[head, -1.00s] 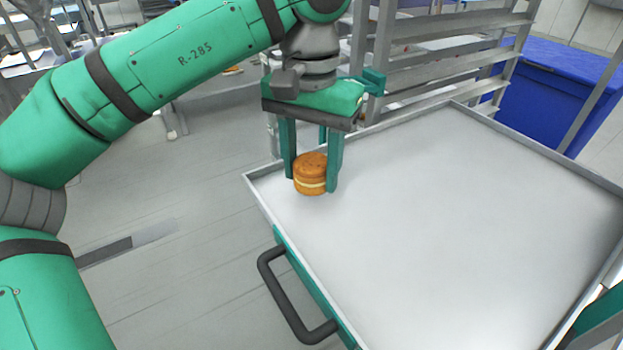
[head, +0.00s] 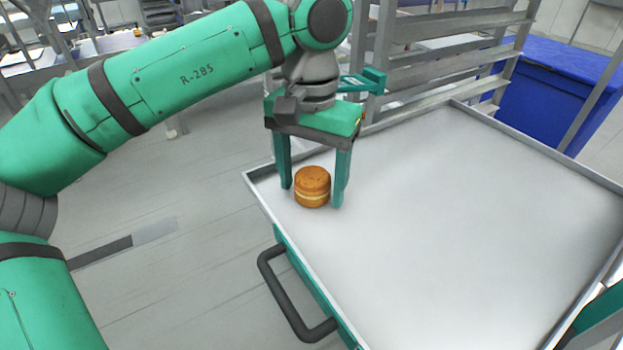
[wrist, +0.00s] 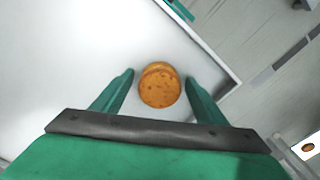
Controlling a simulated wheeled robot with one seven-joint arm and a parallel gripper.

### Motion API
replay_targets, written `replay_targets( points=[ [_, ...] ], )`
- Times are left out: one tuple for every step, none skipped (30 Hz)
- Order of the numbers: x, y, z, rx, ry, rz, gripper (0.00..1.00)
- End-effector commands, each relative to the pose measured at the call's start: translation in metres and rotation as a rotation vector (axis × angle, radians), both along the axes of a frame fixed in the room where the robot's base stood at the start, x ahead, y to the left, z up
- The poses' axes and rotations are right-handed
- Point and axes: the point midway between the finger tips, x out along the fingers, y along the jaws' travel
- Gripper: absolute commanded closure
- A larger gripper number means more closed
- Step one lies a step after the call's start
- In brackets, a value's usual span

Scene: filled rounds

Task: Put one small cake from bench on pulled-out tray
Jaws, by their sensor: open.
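A small round cake (head: 312,187), golden brown with a pale filling line, stands upright on the pulled-out tray (head: 450,220) near its left corner. My gripper (head: 312,196) is open around the cake, one finger on each side with gaps between. In the wrist view the cake (wrist: 159,88) sits between the two fingertips of my gripper (wrist: 158,82), apart from both. The tray's bare surface (wrist: 70,60) shows there too, with its rim close beyond the cake.
The tray is otherwise bare, with a raised rim. A dark handle (head: 290,300) sticks out at its front left. A metal rack (head: 450,60) stands behind, and a blue bin (head: 545,85) at the back right. A small item on a white surface (wrist: 307,147) shows at the wrist view's right edge.

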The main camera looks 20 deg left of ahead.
Motion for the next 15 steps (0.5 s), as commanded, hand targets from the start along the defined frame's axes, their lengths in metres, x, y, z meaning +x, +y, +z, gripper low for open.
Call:
replay_targets(
  points=[
    [0.000, 0.000, 0.001, 0.000, 0.000, 0.000, 0.34],
    [0.000, 0.000, 0.001, 0.001, 0.000, 0.000, 0.34],
    [0.000, 0.000, 0.003, 0.001, 0.000, 0.000, 0.34],
    [0.000, 0.000, 0.004, 0.002, -0.001, 0.000, 0.34],
    [0.000, 0.000, 0.007, 0.001, -0.001, 0.000, 0.34],
    [0.001, 0.000, 0.012, 0.000, -0.002, 0.000, 0.34],
    [0.001, -0.001, 0.016, -0.001, -0.003, 0.000, 0.34],
    [0.001, -0.001, 0.022, 0.000, -0.003, 0.000, 0.34],
    [0.001, -0.001, 0.029, -0.001, -0.003, 0.000, 0.34],
    [0.001, -0.001, 0.035, -0.001, -0.003, 0.000, 0.34],
    [0.001, -0.001, 0.041, -0.001, -0.003, 0.000, 0.34],
    [0.001, -0.001, 0.050, -0.001, -0.002, 0.000, 0.34],
    [0.001, -0.001, 0.056, -0.002, -0.003, -0.001, 0.34],
    [0.001, -0.001, 0.063, -0.002, -0.003, -0.001, 0.34],
    [0.001, -0.001, 0.071, -0.002, -0.003, 0.000, 0.34]
  ],
)
